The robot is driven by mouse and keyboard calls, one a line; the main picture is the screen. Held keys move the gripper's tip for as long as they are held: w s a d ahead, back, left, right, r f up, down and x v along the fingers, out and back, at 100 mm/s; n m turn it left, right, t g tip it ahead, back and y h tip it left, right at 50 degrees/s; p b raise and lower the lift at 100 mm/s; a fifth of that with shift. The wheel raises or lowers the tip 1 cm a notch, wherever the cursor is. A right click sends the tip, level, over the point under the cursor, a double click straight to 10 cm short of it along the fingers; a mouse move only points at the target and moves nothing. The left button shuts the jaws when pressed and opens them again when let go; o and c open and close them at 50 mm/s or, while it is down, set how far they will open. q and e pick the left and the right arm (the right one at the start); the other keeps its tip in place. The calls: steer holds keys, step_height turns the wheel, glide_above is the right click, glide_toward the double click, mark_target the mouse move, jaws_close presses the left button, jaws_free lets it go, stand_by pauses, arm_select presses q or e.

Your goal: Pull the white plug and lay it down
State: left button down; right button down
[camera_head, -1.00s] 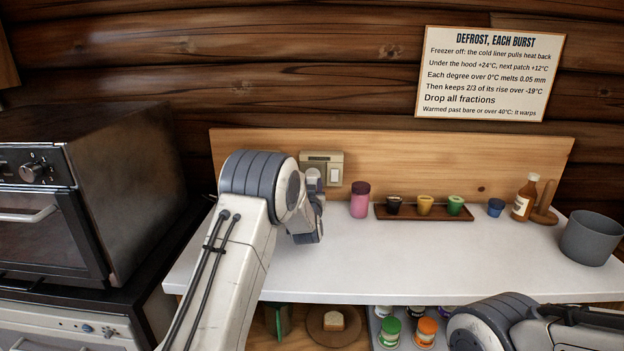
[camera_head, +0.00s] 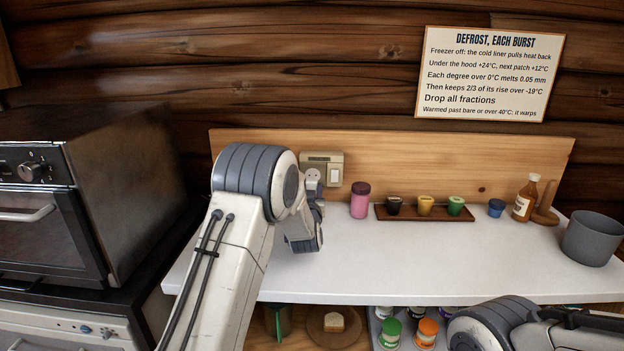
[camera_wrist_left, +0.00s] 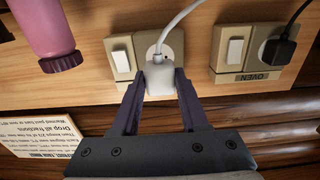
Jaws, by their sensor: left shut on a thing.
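In the left wrist view the white plug (camera_wrist_left: 158,80) sits between the fingertips of my left gripper (camera_wrist_left: 159,88), which is shut on it. Its white cord (camera_wrist_left: 180,32) runs up and to the right. The beige wall socket (camera_wrist_left: 172,44) is behind the plug, which hides part of its round face. In the head view the socket (camera_head: 313,174) shows a round face with small dark holes, so the plug appears clear of it. My right gripper is out of view.
A second socket labelled OVEN holds a black plug (camera_wrist_left: 274,52). A pink jar (camera_head: 360,200) stands right of the socket, then a wooden tray (camera_head: 410,217) of small cups. A grey pot (camera_head: 590,238) is at far right. The white counter (camera_head: 400,265) is clear in front.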

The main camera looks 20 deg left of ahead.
mark_target(311, 188)
arm_select(q)
steer(key=shift+b+v, duration=0.7)
steer(key=shift+v, duration=1.8)
steer(key=shift+f, duration=0.15)
steer(key=shift+f+b, duration=1)
steer(key=shift+b, duration=0.15)
steer(key=shift+c, duration=1.7)
jaws_free()
steer(key=shift+s, duration=0.1)
